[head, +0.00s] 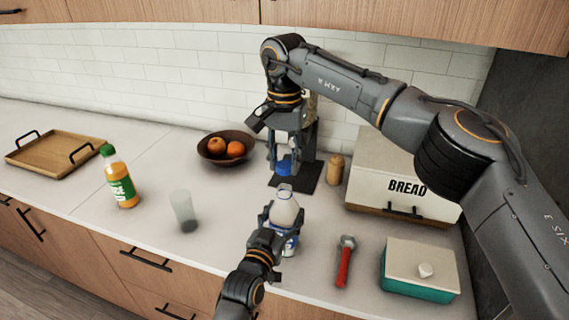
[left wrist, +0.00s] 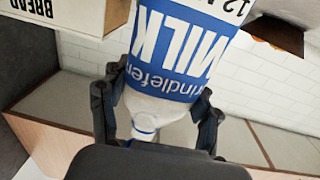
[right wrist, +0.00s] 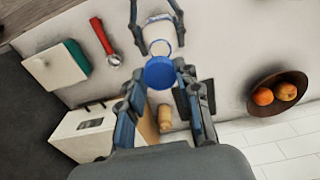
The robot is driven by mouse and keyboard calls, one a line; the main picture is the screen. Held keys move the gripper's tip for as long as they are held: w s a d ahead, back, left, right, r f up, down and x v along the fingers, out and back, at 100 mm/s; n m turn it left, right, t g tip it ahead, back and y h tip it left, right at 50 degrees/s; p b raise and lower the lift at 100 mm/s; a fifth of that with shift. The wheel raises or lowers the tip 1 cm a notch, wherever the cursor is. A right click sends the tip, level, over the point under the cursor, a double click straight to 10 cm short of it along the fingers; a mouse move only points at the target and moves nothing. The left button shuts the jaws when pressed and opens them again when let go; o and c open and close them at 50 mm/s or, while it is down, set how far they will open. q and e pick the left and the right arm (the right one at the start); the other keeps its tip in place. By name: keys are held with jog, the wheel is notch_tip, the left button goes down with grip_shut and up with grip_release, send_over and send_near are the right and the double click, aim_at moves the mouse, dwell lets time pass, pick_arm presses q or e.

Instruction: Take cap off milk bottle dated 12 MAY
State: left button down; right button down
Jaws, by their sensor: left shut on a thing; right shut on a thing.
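The milk bottle (head: 285,209) has a white body and a blue MILK label. In the left wrist view the bottle (left wrist: 180,45) shows part of a date starting "12" at the top edge; the rest is cut off. My left gripper (head: 279,214) is shut around the bottle near its shoulder. The bottle's white neck (left wrist: 145,125) is bare. My right gripper (head: 285,160) is shut on the blue cap (right wrist: 160,73), which also shows in the head view (head: 284,167). The cap is above the bottle's mouth and apart from it.
A red-handled tool (head: 345,262), a teal lidded box (head: 420,281) and a bread box (head: 378,175) stand right. A wooden shaker (head: 335,169) and fruit bowl (head: 215,156) are behind. A glass (head: 184,211), juice bottle (head: 120,183) and tray (head: 30,158) are left.

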pick_arm(q)
jog(key=shift+c, duration=1.2)
grip_release()
